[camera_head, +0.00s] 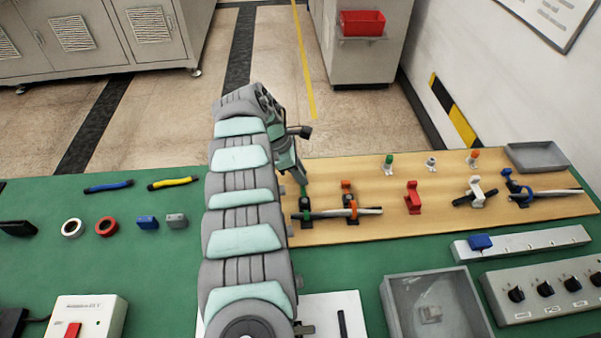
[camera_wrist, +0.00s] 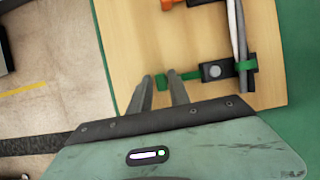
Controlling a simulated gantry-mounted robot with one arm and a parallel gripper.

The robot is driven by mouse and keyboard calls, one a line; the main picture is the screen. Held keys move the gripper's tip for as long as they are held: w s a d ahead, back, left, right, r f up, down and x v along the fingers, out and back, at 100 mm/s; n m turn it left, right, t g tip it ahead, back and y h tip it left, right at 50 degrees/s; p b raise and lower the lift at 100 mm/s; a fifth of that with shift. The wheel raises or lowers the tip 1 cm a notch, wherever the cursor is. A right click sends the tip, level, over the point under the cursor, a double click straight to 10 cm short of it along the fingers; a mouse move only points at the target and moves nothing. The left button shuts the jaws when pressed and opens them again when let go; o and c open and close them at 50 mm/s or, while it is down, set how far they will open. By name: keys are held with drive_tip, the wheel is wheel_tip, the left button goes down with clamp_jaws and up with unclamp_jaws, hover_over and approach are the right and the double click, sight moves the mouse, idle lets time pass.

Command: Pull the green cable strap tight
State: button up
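The green cable strap (camera_wrist: 191,74) runs from a black mount (camera_wrist: 216,70) toward my fingertips in the wrist view. Its green loop (camera_wrist: 246,66) goes around the grey and black cables (camera_wrist: 238,30). My gripper (camera_wrist: 160,77) is open, its two fingers apart, with the strap's free end at the fingertips. I cannot tell whether a finger touches it. In the head view the green strap (camera_head: 304,191) stands up at the left end of the board, just below my wrist. My arm hides most of the gripper there.
The wooden board (camera_head: 400,170) also bears an orange strap (camera_head: 347,186), a red clip (camera_head: 413,197), a white clip (camera_head: 476,188) and a blue clip (camera_head: 513,186). A grey tray (camera_head: 538,157) stands at its far right. A grey bin (camera_head: 400,305) and a power strip (camera_head: 530,243) lie nearer.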

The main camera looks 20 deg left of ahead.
drive_tip(key=shift+r, duration=0.1)
drive_tip(key=p+v, duration=0.2)
drive_tip(key=v, duration=0.8)
drive_tip(key=shift+r, duration=0.35)
drive_tip(key=shift+s+a, duration=0.1)
drive_tip(key=shift+a, duration=0.05)
